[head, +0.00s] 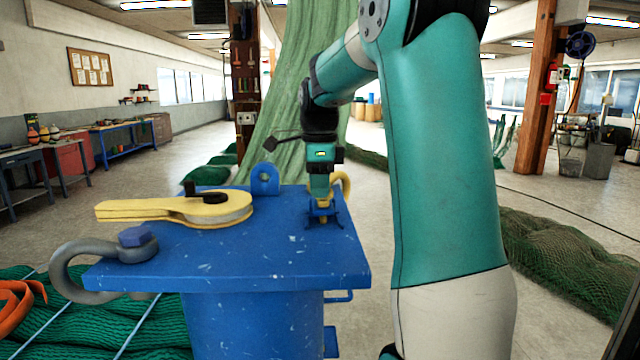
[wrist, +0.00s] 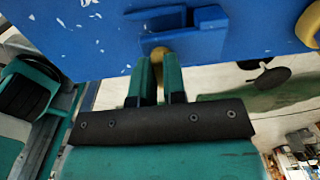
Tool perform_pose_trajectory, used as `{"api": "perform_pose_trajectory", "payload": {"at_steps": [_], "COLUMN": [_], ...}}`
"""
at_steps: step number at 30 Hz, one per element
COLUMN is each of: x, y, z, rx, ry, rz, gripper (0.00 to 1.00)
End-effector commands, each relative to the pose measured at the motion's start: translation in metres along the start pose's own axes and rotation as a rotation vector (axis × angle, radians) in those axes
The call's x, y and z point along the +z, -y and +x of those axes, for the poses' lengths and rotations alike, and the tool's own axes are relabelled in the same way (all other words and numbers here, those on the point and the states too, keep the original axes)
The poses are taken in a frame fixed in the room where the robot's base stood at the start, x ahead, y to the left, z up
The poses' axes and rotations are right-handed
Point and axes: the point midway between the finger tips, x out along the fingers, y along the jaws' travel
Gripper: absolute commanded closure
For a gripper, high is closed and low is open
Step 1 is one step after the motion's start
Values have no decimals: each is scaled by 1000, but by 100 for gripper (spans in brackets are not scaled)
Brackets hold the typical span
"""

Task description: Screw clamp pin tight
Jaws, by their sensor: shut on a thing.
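The clamp pin is a small brass-yellow piece that shows between my fingertips in the wrist view (wrist: 159,54). My gripper (wrist: 159,72) is shut on its end, and the fingers hide part of it. The pin meets a blue slotted clamp bracket (wrist: 183,38) at the plate's edge. How far the pin is threaded in cannot be seen. In the head view my gripper (head: 322,196) points down at the blue clamp (head: 323,217) on the right side of the blue plate (head: 255,260).
A yellow sheave block (head: 160,210), a blue eye lug (head: 265,179) and a grey shackle with a blue bolt (head: 75,268) are on the plate. A yellow hook-like piece (head: 346,184) is just behind my gripper. Green nets (head: 90,315) lie around the floor.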

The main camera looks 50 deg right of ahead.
Motion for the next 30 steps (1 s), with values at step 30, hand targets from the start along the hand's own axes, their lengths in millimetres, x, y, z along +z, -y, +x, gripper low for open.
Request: {"api": "perform_pose_trajectory", "payload": {"at_steps": [30], "x": [0], "y": [2], "z": [-20], "rx": [-8], "ry": [2], "rz": [6], "gripper": [63]}}
